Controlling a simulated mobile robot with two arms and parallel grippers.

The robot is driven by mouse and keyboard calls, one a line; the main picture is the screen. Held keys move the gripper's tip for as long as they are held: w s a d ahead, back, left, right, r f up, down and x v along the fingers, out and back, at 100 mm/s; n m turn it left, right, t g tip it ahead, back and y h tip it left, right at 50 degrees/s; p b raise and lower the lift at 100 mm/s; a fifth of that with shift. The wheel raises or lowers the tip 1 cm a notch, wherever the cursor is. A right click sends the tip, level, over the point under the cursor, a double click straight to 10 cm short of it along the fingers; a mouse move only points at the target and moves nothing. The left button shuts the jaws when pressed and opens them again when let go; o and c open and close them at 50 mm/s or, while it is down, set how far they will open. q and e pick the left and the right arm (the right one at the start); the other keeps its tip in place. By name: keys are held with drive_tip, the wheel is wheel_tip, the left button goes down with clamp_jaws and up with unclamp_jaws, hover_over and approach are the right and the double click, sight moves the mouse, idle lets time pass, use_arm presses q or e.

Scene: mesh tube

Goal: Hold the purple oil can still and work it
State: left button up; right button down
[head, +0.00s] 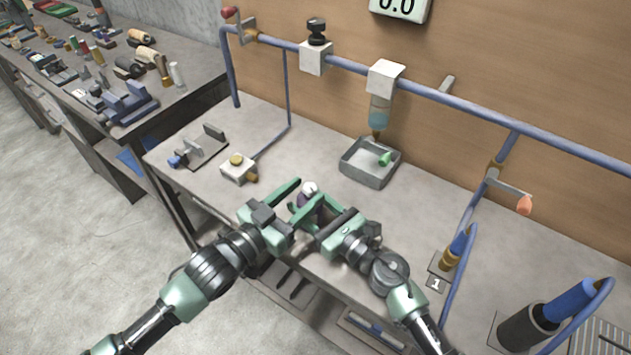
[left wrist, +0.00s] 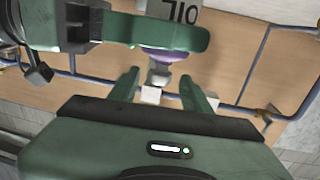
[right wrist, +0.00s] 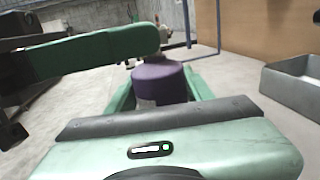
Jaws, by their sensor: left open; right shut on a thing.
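The purple oil can (head: 305,199) with a pale top stands near the front edge of the bench, partly hidden by fingers. My right gripper (head: 311,204) is shut on it; in the right wrist view the purple body (right wrist: 160,82) sits between its fingers. My left gripper (head: 304,191) is open around the can's upper part, and one of its fingers crosses above the can in the right wrist view. In the left wrist view a little purple (left wrist: 163,53) and a pale top show beyond a green finger, with an upside-down OIL label.
A grey tray (head: 369,180) with a small green piece stands behind the grippers, under a dispenser (head: 380,108) on the blue rail. A small valve block (head: 238,174) and a clamp fixture (head: 198,152) lie to the left. Blue-handled tools (head: 455,250) stand at the right.

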use_arm(q)
drive_tip(key=v, duration=0.6)
drive_tip(key=shift+s+a, duration=0.25)
drive_tip(key=shift+s, duration=0.05)
use_arm(e)
drive_tip(key=c, duration=0.5)
unclamp_jaws()
